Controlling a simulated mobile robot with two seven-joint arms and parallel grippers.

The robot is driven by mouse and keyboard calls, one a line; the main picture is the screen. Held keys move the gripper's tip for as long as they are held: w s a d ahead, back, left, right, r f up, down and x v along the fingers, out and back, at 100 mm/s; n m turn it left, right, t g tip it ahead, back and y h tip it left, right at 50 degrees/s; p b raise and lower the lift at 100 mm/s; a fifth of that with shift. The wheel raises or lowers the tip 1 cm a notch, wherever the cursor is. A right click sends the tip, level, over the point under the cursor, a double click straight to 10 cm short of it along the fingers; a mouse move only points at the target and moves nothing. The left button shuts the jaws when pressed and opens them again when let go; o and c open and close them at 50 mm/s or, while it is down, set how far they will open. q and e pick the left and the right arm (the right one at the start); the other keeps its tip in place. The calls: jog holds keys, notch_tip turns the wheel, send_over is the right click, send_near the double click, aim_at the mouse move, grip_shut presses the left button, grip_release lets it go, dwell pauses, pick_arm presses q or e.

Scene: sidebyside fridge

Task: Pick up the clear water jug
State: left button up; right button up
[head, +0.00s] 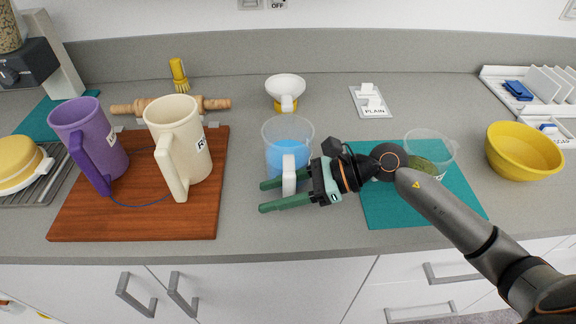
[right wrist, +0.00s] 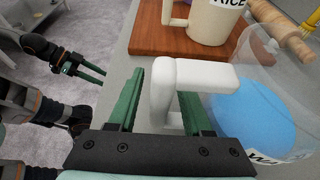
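The clear water jug (head: 287,130) stands on the grey counter, with blue water inside and a white handle facing the front edge. In the right wrist view the jug (right wrist: 254,110) is at the right, its handle (right wrist: 168,92) in the middle. My right gripper (head: 264,196) is open at the handle, its green fingers pointing left. In the wrist view the handle stands between the fingers of this gripper (right wrist: 160,95), with gaps showing. My left gripper (right wrist: 97,77) is open and empty, away from the counter at the left of the wrist view.
A wooden board (head: 135,221) at the left holds a purple pitcher (head: 92,135) and a cream pitcher (head: 180,140). A teal mat (head: 385,211) with a clear container (head: 445,150) lies at the right. A yellow bowl (head: 525,152) is far right.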

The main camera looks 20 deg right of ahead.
grip_shut()
dwell(1.1)
jog(key=shift+r, duration=0.1)
